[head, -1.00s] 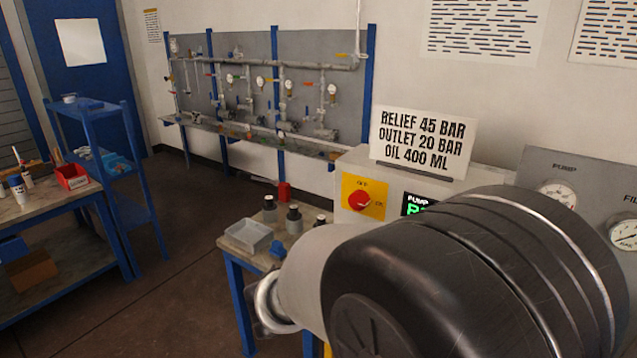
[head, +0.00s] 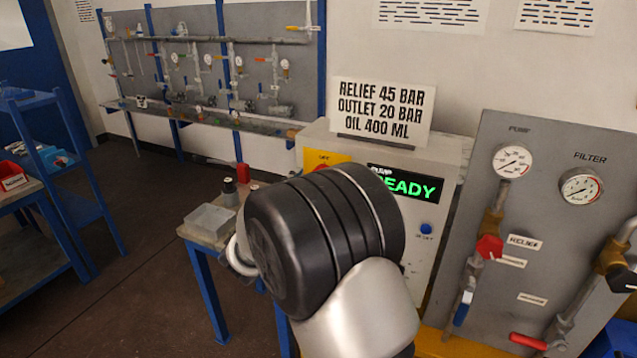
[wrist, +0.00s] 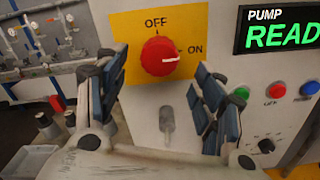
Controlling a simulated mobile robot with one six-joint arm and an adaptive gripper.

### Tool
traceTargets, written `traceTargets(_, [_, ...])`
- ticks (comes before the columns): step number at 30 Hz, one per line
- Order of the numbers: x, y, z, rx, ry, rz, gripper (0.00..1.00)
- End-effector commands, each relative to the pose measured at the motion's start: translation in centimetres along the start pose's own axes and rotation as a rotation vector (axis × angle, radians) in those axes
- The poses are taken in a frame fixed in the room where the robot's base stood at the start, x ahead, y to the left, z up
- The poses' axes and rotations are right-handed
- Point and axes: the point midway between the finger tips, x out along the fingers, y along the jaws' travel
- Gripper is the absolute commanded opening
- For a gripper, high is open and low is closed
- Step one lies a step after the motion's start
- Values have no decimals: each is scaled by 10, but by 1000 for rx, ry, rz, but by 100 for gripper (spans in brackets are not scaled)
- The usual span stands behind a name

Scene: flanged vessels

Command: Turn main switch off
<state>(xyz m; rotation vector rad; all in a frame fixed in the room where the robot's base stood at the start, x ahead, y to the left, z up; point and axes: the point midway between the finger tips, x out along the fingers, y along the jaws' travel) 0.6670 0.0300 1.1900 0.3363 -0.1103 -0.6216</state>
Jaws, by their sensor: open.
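The main switch (wrist: 158,57) is a red round knob on a yellow plate (wrist: 190,17) marked OFF at the top and ON at the right. Its white mark points right, toward ON. In the head view only the upper part of the yellow plate (head: 318,157) shows, with the knob mostly hidden behind my arm. My gripper (wrist: 160,70) is open in the wrist view, one finger to the lower left and the other to the lower right of the knob. No contact is visible.
The cabinet's display (head: 405,187) reads READY in green. A gauge panel (head: 545,135) stands at right. A small table (head: 193,234) with bottles and a tray stands at left.

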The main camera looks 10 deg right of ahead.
Motion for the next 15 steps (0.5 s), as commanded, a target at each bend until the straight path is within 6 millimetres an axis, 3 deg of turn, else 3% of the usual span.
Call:
traceTargets(6, [38,-1,-1,2,0,-2,63])
traceTargets(15, [54,0,0,0,1,0,63])
